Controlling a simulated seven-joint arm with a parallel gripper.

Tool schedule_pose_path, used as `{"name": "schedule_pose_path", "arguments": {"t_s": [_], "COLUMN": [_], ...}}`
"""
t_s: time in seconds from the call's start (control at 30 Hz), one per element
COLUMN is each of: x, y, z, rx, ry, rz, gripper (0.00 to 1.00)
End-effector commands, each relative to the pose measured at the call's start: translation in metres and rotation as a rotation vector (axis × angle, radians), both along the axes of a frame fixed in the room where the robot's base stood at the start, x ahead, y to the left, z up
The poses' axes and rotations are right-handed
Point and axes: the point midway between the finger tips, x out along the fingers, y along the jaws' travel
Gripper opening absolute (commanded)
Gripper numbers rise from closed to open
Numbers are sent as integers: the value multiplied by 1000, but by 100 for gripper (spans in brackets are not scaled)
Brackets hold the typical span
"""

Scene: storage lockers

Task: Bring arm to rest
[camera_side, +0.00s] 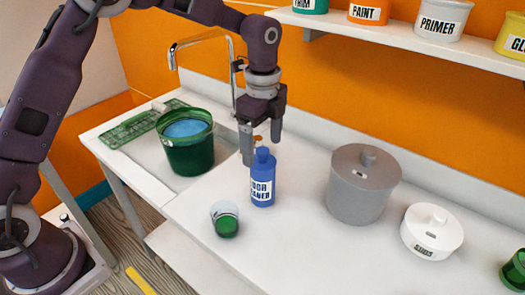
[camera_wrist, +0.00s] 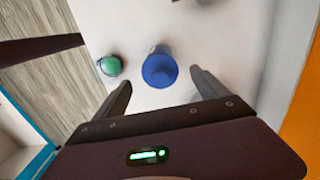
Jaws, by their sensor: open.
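My gripper (camera_side: 261,148) points down over the white counter (camera_side: 295,240), with its fingers apart. In the side view it is just above and behind a blue cleaner bottle (camera_side: 263,180) that stands upright. In the wrist view the bottle (camera_wrist: 160,68) shows from above, beyond and between the open fingertips (camera_wrist: 161,80). No object is held between the fingers. A small amber-brown top (camera_side: 258,141) shows by the fingers in the side view; what it belongs to is hidden.
A glass with green contents (camera_side: 226,222) stands left of the bottle. A green bucket (camera_side: 188,150) is in the sink area under a faucet (camera_side: 204,42). A grey lidded pot (camera_side: 360,190) and white lidded tub (camera_side: 432,235) stand right. A shelf (camera_side: 400,42) holds paint cans above.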

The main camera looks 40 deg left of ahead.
Motion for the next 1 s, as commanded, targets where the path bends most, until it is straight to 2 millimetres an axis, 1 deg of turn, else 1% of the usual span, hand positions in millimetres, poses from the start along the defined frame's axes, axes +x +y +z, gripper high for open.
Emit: {"name": "schedule_pose_path", "arguments": {"t_s": [0.03, 0.1, 0.27, 0.33, 0.37, 0.4, 0.47, 0.5, 0.57, 0.6, 0.63, 0.67, 0.7, 0.8, 0.9, 1.0], "x": [1, 1, -2, -13, -22, -37, -67, -90, -127, -152, -171, -190, -213, -257, -283, -293], "y": [0, 0, 1, 6, 9, 15, 26, 33, 44, 50, 55, 59, 64, 70, 72, 73], "z": [12, 25, 47, 65, 76, 92, 117, 131, 147, 153, 156, 157, 155, 143, 129, 122], "rx": [-1, -1, 0, 5, 7, 8, 0, -12, -42, -71, -97, -125, -166, -268, -344, -380], "ry": [-5, -4, -8, -33, -50, -82, -136, -173, -228, -263, -288, -312, -337, -374, -387, -390], "rz": [1, 1, 13, 75, 122, 204, 360, 474, 650, 772, 864, 951, 1064, 1297, 1442, 1507], "gripper": [84, 84, 84, 84, 84, 84, 84, 84, 84, 84, 84, 84, 84, 84, 84, 84]}}
